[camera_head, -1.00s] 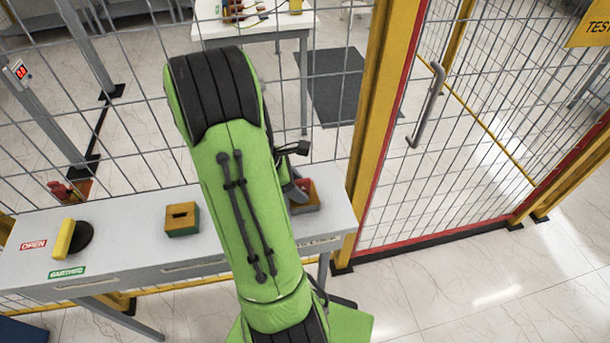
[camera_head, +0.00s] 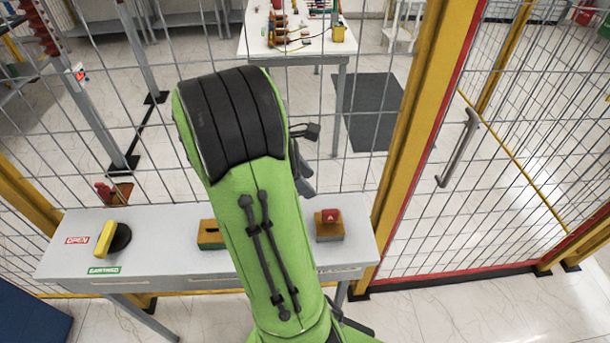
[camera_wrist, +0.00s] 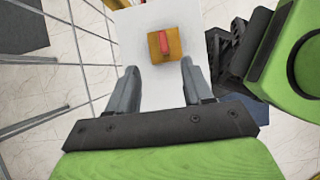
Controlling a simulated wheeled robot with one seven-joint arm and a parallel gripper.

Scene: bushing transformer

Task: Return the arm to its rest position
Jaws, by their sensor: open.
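My green arm (camera_head: 262,230) rises through the middle of the head view, in front of the grey table. My gripper (camera_wrist: 160,82) shows in the wrist view with its two grey fingers apart and nothing between them. Beyond the fingertips, a yellow-brown block with a red piece on it (camera_wrist: 166,44) sits on the table, apart from the gripper. In the head view the gripper is mostly hidden behind my arm; a small grey part shows at its right edge.
The grey table (camera_head: 170,262) carries a yellow-handled switch (camera_head: 108,238) between OPEN and EARTHED labels, a slotted yellow block (camera_head: 209,234) and the block with the red piece (camera_head: 328,226). A mesh fence (camera_head: 60,170) and yellow post (camera_head: 425,120) stand behind. Floor is clear at right.

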